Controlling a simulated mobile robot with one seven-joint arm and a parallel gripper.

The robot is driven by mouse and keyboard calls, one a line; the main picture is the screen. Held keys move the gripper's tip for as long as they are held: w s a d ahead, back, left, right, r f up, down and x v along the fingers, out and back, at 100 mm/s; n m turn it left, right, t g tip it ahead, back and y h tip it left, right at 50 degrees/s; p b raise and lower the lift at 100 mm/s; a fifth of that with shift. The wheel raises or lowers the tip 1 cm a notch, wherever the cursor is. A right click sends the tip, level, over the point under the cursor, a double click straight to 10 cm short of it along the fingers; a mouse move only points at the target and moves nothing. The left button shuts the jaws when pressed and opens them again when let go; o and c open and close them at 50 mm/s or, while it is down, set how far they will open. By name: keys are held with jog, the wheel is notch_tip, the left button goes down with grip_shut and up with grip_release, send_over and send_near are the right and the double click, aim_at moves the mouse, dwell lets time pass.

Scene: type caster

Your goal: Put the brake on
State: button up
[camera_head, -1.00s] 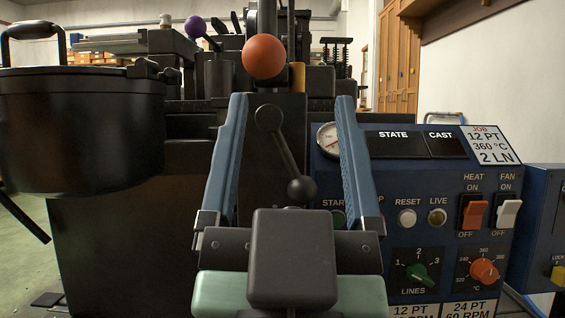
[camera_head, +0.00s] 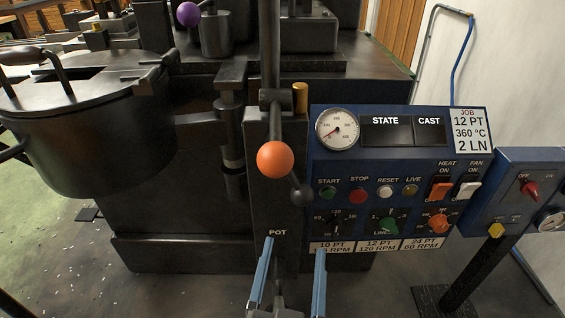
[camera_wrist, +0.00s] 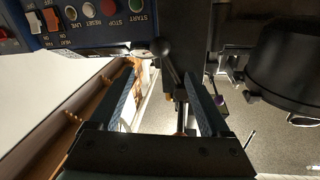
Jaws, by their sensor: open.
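No part in view carries a readable brake label, so I cannot tell which one is the brake. A lever with an orange ball (camera_head: 275,160) stands at the front of the caster, above the POT label. A short black lever with a black ball knob (camera_head: 302,192) hangs just right of it; a black ball knob also shows between my fingers in the wrist view (camera_wrist: 161,47). A purple ball knob (camera_head: 187,14) sits on another lever at the back. My gripper (camera_head: 294,246) is open and empty in the head view, below the orange ball and black knob.
The blue control panel (camera_head: 345,172) is close on the right, with buttons, dials and switches. A black lidded pot (camera_head: 85,135) bulges at the left. A smaller blue box (camera_head: 515,185) on a post stands far right. Floor shows in front.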

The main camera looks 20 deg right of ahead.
aim_at(301, 204)
jog(key=x, duration=0.4)
jog(key=p+x, duration=0.1)
jog(key=x, duration=0.3)
jog(key=f+x, duration=0.1)
jog(key=x, duration=0.3)
jog(key=shift+w+p, duration=0.1)
jog(key=shift+p, duration=0.25)
jog(key=shift+c, duration=0.2)
grip_shut()
